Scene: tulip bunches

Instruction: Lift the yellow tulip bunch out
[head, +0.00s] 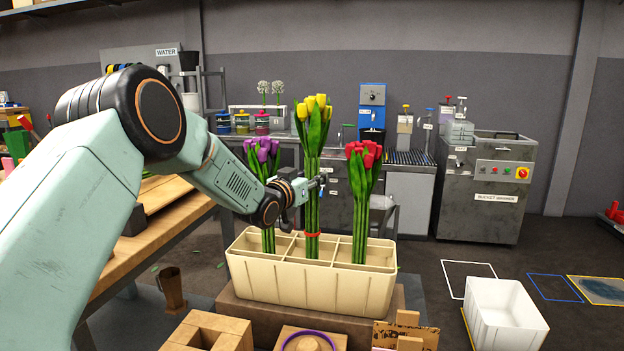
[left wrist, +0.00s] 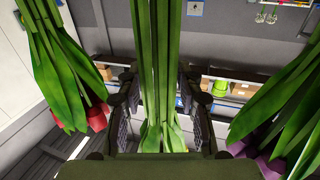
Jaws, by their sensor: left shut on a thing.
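The yellow tulip bunch (head: 314,120) stands upright, its stems in the middle compartment of the cream crate (head: 310,286). Its blooms are higher than those of the other bunches, and a red band shows around its stems near rim height. The stem ends are hidden by the crate's front wall. My left gripper (head: 312,186) is shut on the green stems, well above the rim. In the left wrist view the stems (left wrist: 160,65) run between the two fingers (left wrist: 160,105). My right gripper is not in view.
A purple bunch (head: 264,165) stands in the left compartment and a red bunch (head: 361,185) in the right one, both close beside the yellow bunch. The crate sits on a brown block. A white bin (head: 506,318) stands on the floor at right, with marked floor areas behind it.

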